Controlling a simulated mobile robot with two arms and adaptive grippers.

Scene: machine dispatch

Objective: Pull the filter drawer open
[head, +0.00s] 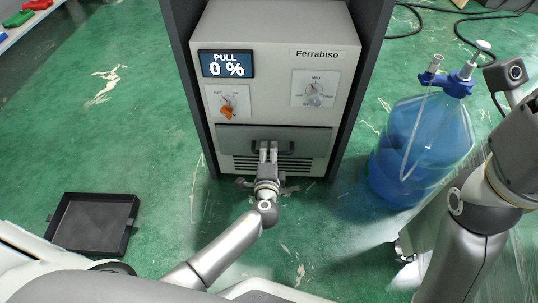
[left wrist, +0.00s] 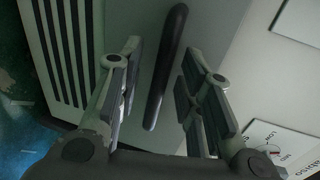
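The filter drawer (head: 232,139) is the grey front panel low on the Ferrabiso machine (head: 270,75), and it looks flush with the housing. Its dark bar handle (head: 288,149) runs across the panel. In the left wrist view the handle (left wrist: 166,65) lies between the two fingers, with a gap on each side. My left gripper (head: 268,152) is at the handle, open, with its fingers either side of the bar; it fills the left wrist view (left wrist: 158,78). The display (head: 226,64) reads PULL 0 %. My right arm shows at the right, but its gripper is not visible.
A blue water bottle (head: 420,140) with a tube stands on the floor right of the machine. A black tray (head: 92,222) lies at lower left. An orange knob (head: 228,112) and a dial (head: 314,90) sit above the drawer. Cables lie at the back right.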

